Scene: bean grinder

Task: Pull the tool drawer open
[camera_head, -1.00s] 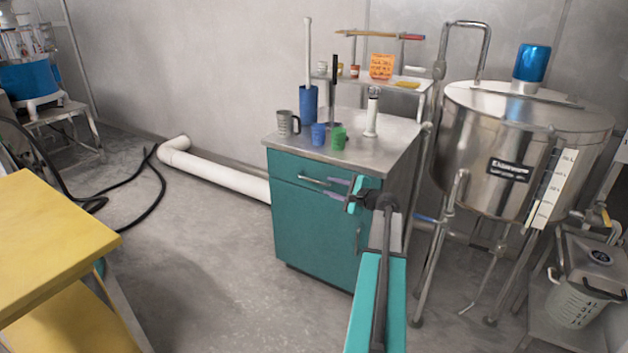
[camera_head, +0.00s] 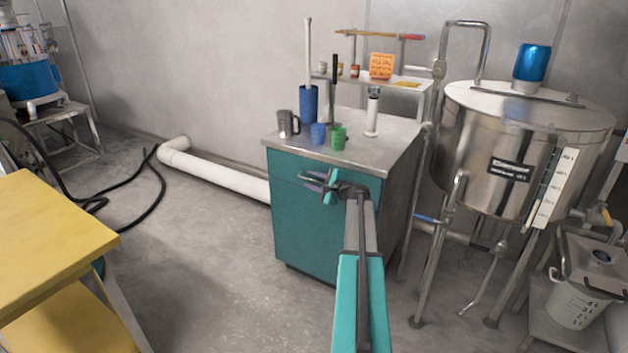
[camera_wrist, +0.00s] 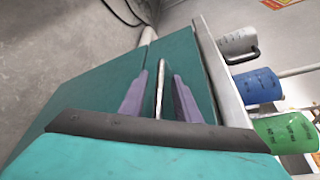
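The teal cabinet (camera_head: 305,235) stands by the wall with its drawer (camera_head: 283,163) shut under the grey top. A silver bar handle (camera_head: 306,180) is on the drawer front. My gripper (camera_head: 315,181) is at this handle, in front of the drawer. In the wrist view, the handle (camera_wrist: 159,92) runs between the two purple-grey fingers of my gripper (camera_wrist: 160,77). The fingers are apart, one on each side of the bar, with a visible gap to it. Part of the drawer's right side is hidden behind my gripper in the head view.
A grey mug (camera_head: 288,123), blue cup (camera_head: 318,133), green cup (camera_head: 338,138) and blue holder (camera_head: 308,103) stand on the cabinet top. A steel tank (camera_head: 490,150) stands to the right. A yellow table (camera_head: 50,235) is at left. The floor before the cabinet is clear.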

